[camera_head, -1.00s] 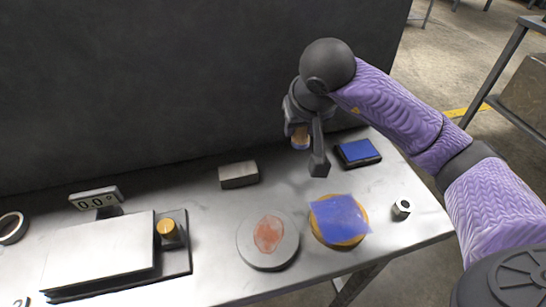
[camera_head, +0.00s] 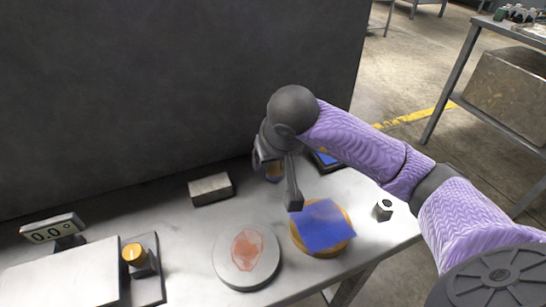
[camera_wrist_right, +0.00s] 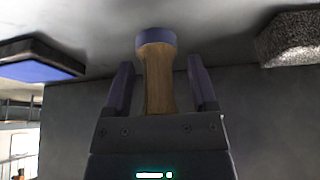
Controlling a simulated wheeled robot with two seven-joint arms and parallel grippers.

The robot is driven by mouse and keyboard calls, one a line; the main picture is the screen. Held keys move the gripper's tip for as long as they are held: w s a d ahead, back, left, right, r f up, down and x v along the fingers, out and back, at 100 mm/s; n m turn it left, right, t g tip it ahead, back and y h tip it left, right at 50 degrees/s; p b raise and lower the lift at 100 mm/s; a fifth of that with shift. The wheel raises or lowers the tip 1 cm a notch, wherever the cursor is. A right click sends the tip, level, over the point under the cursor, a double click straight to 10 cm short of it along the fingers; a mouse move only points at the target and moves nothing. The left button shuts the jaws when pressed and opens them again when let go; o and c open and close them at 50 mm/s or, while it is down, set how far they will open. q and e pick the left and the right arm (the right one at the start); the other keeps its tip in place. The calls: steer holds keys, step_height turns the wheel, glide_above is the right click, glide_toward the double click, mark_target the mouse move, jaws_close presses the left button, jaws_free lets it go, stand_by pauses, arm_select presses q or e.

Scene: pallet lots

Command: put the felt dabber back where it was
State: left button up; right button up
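The felt dabber (camera_wrist_right: 158,80) has a wooden handle and a dark blue-purple head. In the right wrist view its head meets the grey table top, and it looks upright. My right gripper (camera_wrist_right: 160,85) has its fingers either side of the handle, with a visible gap on each side. In the head view the right gripper (camera_head: 283,190) is low over the back of the table, and the dabber (camera_head: 274,172) is partly hidden behind it. The blue ink pad (camera_head: 325,158) is just right of it, partly covered by my arm. My left gripper is out of view.
A grey block (camera_head: 210,189) lies left of the gripper. In front are a grey disc (camera_head: 230,275) with a red print and a blue sheet (camera_head: 322,225) on an orange disc. A hex nut (camera_head: 384,209) stands at right, a scale (camera_head: 60,275) at left. A dark wall stands behind.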

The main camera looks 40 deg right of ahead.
steer(key=shift+r+p, duration=0.3)
steer(key=shift+r, duration=0.1)
steer(key=p+v, duration=0.5)
steer(key=v, duration=0.6)
steer(key=shift+s+r, duration=0.2)
